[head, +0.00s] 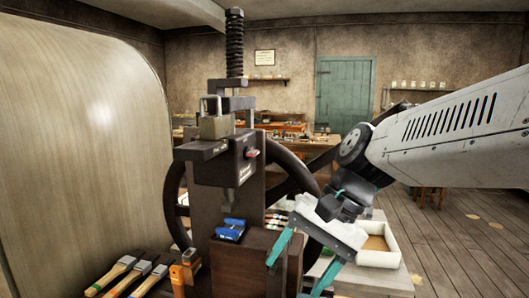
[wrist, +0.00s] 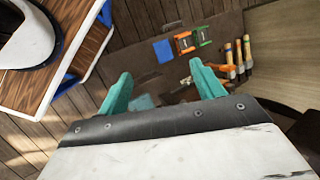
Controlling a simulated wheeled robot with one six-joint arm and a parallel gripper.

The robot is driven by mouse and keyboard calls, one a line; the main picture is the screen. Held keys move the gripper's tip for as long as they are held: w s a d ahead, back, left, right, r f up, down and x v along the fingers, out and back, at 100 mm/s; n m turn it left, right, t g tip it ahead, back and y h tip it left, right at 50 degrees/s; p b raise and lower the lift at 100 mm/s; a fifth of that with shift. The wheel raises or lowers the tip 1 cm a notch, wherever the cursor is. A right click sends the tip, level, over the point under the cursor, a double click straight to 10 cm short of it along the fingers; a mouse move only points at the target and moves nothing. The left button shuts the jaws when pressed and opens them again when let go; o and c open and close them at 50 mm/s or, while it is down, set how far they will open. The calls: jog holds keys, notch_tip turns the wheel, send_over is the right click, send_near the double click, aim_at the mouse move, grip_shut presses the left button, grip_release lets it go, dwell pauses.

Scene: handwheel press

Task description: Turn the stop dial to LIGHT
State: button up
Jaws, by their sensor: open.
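The dark press (head: 228,170) stands at the centre of the head view, with a tall threaded screw (head: 235,45) on top. A small red-tipped part (head: 251,154) sits on its head block; I cannot tell whether this is the stop dial. The pale lettering on the block is too small to read, so no LIGHT mark can be made out. My gripper (head: 293,277) has teal fingers spread apart, low and to the right of the press head, with nothing seen between them. Its fingers also show apart in the wrist view (wrist: 160,72).
A large spoked handwheel (head: 298,172) stands behind the press. A white tray (head: 382,246) is at right. Plank floor is open at far right.

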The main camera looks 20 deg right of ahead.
jog(key=w+r+m+t+y, duration=0.1)
jog(key=w+r+m+y, duration=0.1)
jog(key=w+r+m, duration=0.3)
jog(key=w+m+t+y, duration=0.2)
jog(key=w+y, duration=0.1)
jog(key=w, duration=0.3)
jog(key=m+t+y, duration=0.3)
jog(key=m+t, duration=0.4)
jog(key=m, duration=0.3)
send_near(257, 152)
jog(key=x, duration=0.9)
jog(key=shift+a, duration=0.15)
jog(key=c, duration=1)
